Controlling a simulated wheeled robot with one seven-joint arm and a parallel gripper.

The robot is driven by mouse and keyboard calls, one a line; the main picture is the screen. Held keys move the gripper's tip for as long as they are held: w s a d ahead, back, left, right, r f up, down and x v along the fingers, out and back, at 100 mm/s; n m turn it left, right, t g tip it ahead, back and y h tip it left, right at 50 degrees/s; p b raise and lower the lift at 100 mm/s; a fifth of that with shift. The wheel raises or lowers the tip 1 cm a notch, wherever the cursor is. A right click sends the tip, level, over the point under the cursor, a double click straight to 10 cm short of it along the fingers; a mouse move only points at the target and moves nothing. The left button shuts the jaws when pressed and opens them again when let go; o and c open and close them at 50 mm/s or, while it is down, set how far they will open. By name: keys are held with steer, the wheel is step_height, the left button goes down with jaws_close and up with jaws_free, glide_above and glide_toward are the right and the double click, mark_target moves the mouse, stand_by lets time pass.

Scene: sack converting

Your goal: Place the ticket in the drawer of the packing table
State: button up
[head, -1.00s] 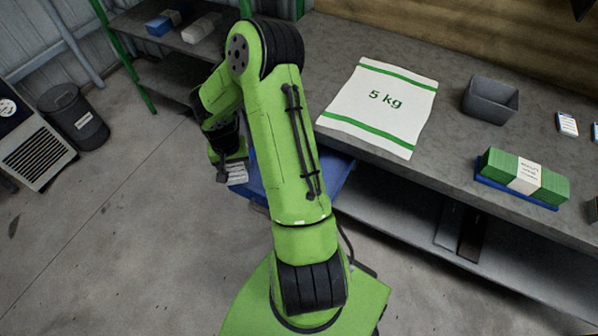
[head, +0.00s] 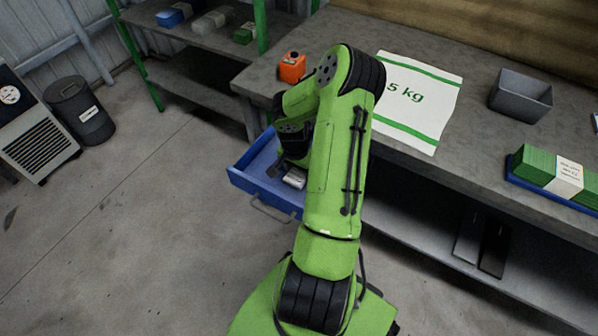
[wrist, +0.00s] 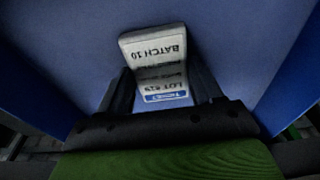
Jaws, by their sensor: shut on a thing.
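The ticket (wrist: 158,62), white with dark print and a blue band, is held between the two fingers of my gripper (wrist: 165,90) in the wrist view. In the head view the ticket (head: 294,179) shows as a small pale piece beside my arm, over the drawer. The blue drawer (head: 246,184) of the packing table (head: 455,82) is pulled open, its grey handle at the front. In the wrist view the blue drawer (wrist: 60,60) surrounds the gripper on both sides. I cannot tell whether the ticket touches the drawer floor. My arm hides the drawer's right part.
On the table lie a white 5 kg sack (head: 430,100), a grey bin (head: 521,95), a green bundle (head: 545,172) on a blue tray and an orange object (head: 291,67). A shelf (head: 195,70) stands at the back left.

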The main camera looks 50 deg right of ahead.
steer(key=o, duration=1.1)
steer(key=shift+f, duration=0.1)
